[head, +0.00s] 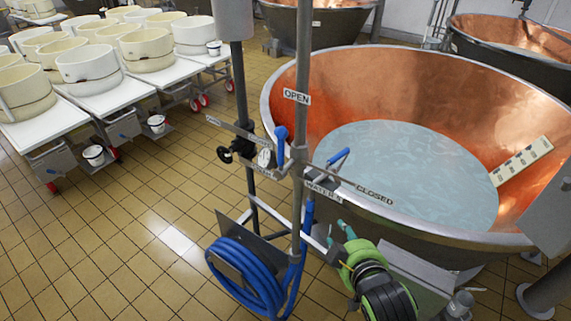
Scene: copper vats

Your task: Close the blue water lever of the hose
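A blue lever (281,143) stands upright beside the vertical pipe, below the OPEN sign (296,96). A second blue lever (338,157) slants up to the right in front of the vat. A CLOSED sign (375,195) sits at the right end of a bar marked WATER. The blue hose (245,277) hangs coiled below, with a length running up along the pipe. My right gripper (337,230), with green fingers and a green and black body, is low and right of the pipe, below both levers. Its tips look apart and empty. My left gripper is not in view.
A large copper vat (430,75) of pale liquid stands close behind the pipes. A black knob (225,154) and a gauge (265,158) sit left of the pipe. White mould carts (105,88) stand at back left. The tiled floor at left is clear.

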